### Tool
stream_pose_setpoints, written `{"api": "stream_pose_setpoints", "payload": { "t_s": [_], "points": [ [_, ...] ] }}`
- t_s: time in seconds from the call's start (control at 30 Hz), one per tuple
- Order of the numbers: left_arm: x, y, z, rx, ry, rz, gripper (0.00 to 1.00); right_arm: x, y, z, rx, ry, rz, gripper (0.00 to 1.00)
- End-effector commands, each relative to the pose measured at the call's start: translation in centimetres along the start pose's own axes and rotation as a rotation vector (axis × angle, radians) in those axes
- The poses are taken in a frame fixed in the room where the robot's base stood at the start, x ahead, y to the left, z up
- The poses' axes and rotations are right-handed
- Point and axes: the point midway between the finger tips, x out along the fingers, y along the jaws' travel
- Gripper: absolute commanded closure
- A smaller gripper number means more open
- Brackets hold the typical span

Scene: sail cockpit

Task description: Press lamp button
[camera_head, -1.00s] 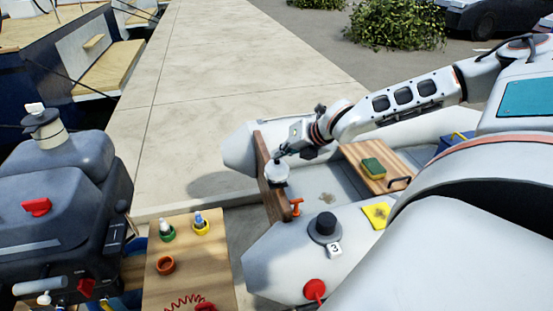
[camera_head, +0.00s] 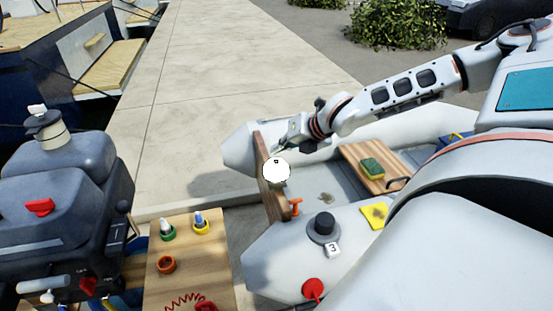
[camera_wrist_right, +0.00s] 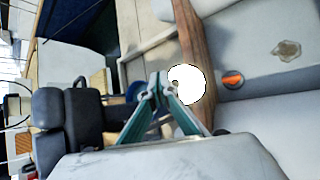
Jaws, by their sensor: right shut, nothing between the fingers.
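The lamp (camera_head: 276,173) is a round, bright white shape at the top edge of the brown wooden board (camera_head: 272,195) at the dinghy's end. A small dark square, possibly its button (camera_head: 276,161), shows near its top. The lamp also shows bright white in the right wrist view (camera_wrist_right: 189,86). My right gripper (camera_head: 281,151) is shut and empty, just above the lamp. In the right wrist view its fingertips (camera_wrist_right: 162,80) meet beside the lamp's left edge; I cannot tell whether they touch it. My left gripper is not in view.
The grey dinghy (camera_head: 285,260) carries a black knob (camera_head: 324,225), a red knob (camera_head: 313,289), a yellow pad (camera_head: 376,216) and a wooden seat with a green sponge (camera_head: 372,168). A dark outboard motor (camera_head: 65,200) and a wooden panel (camera_head: 190,265) lie left. The concrete dock behind is clear.

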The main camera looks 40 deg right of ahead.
Motion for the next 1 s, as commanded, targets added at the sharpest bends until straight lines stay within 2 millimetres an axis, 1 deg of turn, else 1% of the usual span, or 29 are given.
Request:
{"api": "stream_pose_setpoints", "payload": {
  "t_s": [0.03,0.1,0.43,0.6,1.0],
  "points": [
    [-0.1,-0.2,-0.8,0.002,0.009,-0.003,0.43,-0.7,0.5,0.6,-0.003,-0.004,0.002,1.0],
    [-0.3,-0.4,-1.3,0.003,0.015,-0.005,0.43,-1.1,0.8,0.9,-0.004,-0.004,0.002,1.0],
    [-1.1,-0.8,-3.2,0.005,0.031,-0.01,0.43,-3.2,2.3,2.4,-0.003,-0.004,0.002,1.0],
    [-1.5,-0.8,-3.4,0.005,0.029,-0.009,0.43,-3.7,2.7,2.7,-0.002,-0.002,0.001,1.0],
    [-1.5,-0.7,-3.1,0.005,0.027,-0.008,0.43,-3.6,2.6,2.6,-0.001,-0.001,0.0,1.0]
  ]
}}
